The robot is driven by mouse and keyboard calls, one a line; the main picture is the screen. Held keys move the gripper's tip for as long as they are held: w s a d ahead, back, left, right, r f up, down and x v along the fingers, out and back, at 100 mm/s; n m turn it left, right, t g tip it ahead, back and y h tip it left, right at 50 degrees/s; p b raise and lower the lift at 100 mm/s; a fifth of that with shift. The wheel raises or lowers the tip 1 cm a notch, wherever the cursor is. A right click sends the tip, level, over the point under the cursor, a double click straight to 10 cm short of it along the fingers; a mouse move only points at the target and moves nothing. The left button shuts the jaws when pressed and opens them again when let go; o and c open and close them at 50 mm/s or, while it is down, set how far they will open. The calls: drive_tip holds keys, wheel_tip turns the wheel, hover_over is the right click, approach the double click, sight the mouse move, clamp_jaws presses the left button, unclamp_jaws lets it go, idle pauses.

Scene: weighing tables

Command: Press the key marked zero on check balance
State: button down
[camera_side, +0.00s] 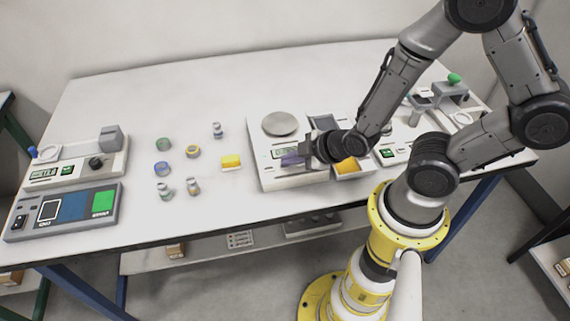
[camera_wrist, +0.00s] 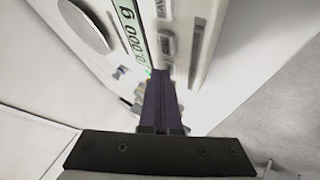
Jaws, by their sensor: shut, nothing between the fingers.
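A white balance (camera_side: 262,163) with a round grey pan (camera_side: 281,123) stands near the middle of the table. Its pan (camera_wrist: 84,25) and lit green display (camera_wrist: 131,32), reading about 0.000 g, also show in the wrist view. Grey keys lie along the panel beside the display, one key (camera_wrist: 166,44) just past my fingertips. I cannot read a zero mark on it. My gripper (camera_side: 287,159) is shut and empty over the balance's front panel. In the wrist view its dark purple fingers (camera_wrist: 160,76) point at the panel; contact cannot be told.
A yellow-filled tray (camera_side: 348,168) sits right of the balance, close to my wrist. Small jars, weights and a yellow block (camera_side: 231,162) stand to the left. Other devices (camera_side: 62,212) line the table's left end.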

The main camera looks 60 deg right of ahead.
drive_tip(key=shift+r, duration=0.8)
drive_tip(key=shift+r, duration=2.5)
wheel_tip(320, 180, up, 8)
drive_tip(key=w+t, duration=0.2)
drive_tip(key=w, duration=0.1)
wheel_tip(320, 180, up, 7)
drive_tip(key=m, duration=0.2)
hover_over(290, 167)
drive_tip(key=s+m+g, duration=0.5)
drive_tip(key=s+m, duration=0.1)
drive_tip(key=s, duration=0.6)
drive_tip(key=shift+s+d+g, duration=0.25)
drive_tip(key=shift+s+g, duration=0.05)
drive_tip(key=shift+s, duration=0.1)
